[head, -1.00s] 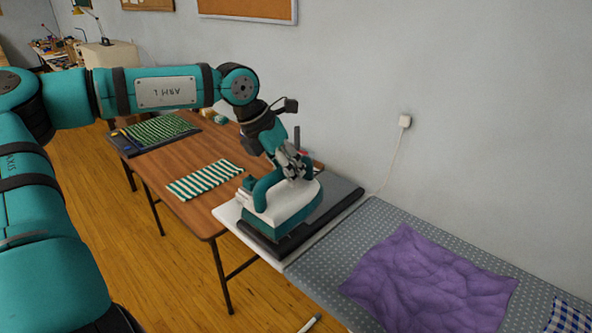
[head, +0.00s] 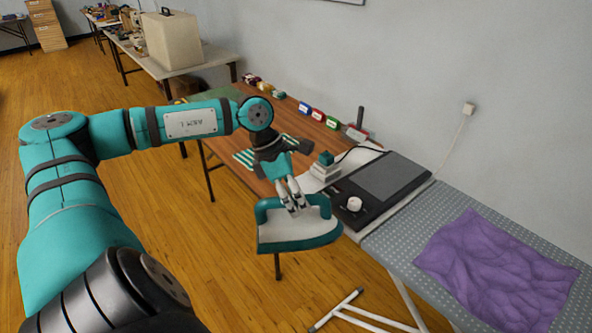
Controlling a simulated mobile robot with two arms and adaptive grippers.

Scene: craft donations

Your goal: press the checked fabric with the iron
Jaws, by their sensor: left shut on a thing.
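The teal and white iron (head: 298,236) hangs in the air in the middle of the head view. My left gripper (head: 292,208) is shut on its handle and holds it in front of the ironing board and the wooden table. The purple crumpled fabric (head: 497,262) lies on the grey dotted ironing board (head: 410,225). The checked fabric is not in view now. My right gripper is not in view.
A wooden table (head: 262,128) behind holds a green striped cloth (head: 245,158) and several colored items along the wall. Open wooden floor lies left of the board.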

